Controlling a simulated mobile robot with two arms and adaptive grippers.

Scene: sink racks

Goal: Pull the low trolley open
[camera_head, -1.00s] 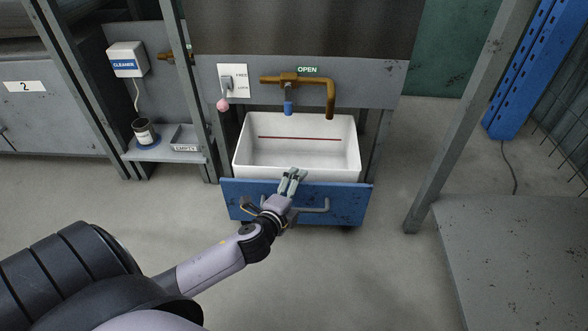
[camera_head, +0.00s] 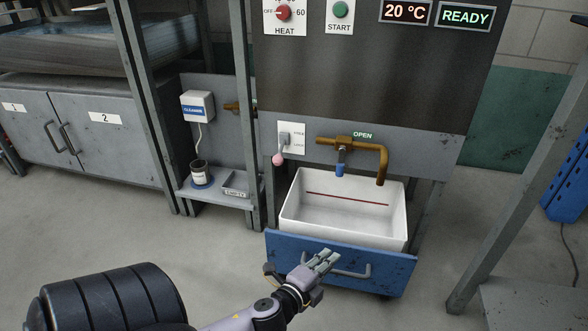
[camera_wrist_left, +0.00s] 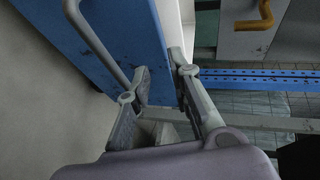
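The low trolley has a blue front panel (camera_head: 385,277) with a grey bar handle (camera_head: 352,273) and carries a white basin (camera_head: 395,233). It stands under the dark cabinet, with the basin partly out in front. My left gripper (camera_head: 327,256) is in front of the panel, at the left part of the handle. In the left wrist view its two fingers (camera_wrist_left: 161,64) are apart, with the blue panel (camera_wrist_left: 150,35) beyond them. Contact cannot be told. My right gripper is not in view.
A brass tap (camera_head: 372,147) hangs over the basin. A side shelf (camera_head: 215,197) with a dark cup (camera_head: 201,174) and a small tray (camera_head: 236,183) stands left. A grey post (camera_head: 515,170) stands right. Floor in front of the trolley is clear.

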